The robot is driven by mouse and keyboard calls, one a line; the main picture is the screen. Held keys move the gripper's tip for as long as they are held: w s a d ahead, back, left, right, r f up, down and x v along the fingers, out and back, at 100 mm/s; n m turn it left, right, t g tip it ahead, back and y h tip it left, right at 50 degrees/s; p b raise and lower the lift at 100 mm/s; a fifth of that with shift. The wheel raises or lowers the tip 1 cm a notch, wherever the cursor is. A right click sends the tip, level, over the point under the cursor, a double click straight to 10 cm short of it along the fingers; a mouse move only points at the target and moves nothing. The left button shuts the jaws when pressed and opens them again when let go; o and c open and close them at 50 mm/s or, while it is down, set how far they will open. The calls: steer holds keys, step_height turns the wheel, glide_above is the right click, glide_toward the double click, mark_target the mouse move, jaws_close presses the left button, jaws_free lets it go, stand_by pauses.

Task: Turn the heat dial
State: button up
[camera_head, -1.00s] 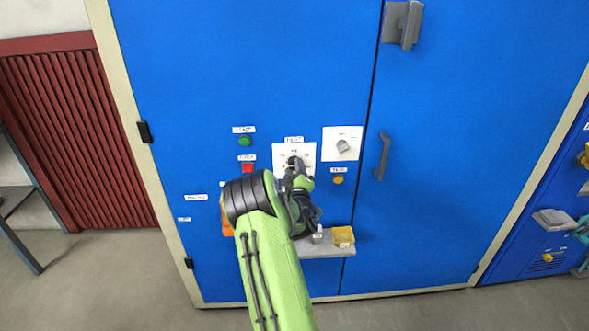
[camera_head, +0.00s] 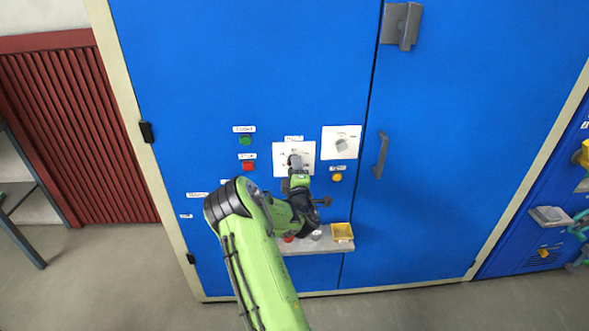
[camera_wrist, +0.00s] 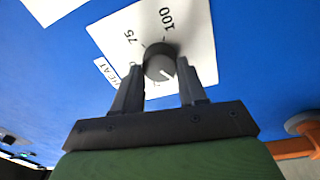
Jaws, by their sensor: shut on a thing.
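The heat dial (camera_wrist: 160,66) is a round dark grey knob with a white pointer line, on a white plate (camera_wrist: 195,30) labelled HEAT and marked 75 and 100. In the wrist view the pointer line faces down and slightly right, away from those two numbers. My gripper (camera_wrist: 161,72) has one finger on each side of the knob and is shut on it. In the head view my gripper (camera_head: 296,164) is in front of the left white plate (camera_head: 281,150) and hides most of the dial.
A second white plate with a grey knob (camera_head: 342,145) is to the right. Green (camera_head: 245,140), red (camera_head: 247,166) and yellow (camera_head: 337,177) buttons surround the plates. A small shelf (camera_head: 325,249) with a yellow box (camera_head: 342,231) is below. A door handle (camera_head: 381,155) stands out at right.

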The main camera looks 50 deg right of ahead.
steer(key=o, duration=1.1)
steer(key=shift+c, duration=0.2)
steer(key=b+v, duration=0.5)
steer(key=v, duration=1)
steer(key=shift+s+a+b, duration=0.3)
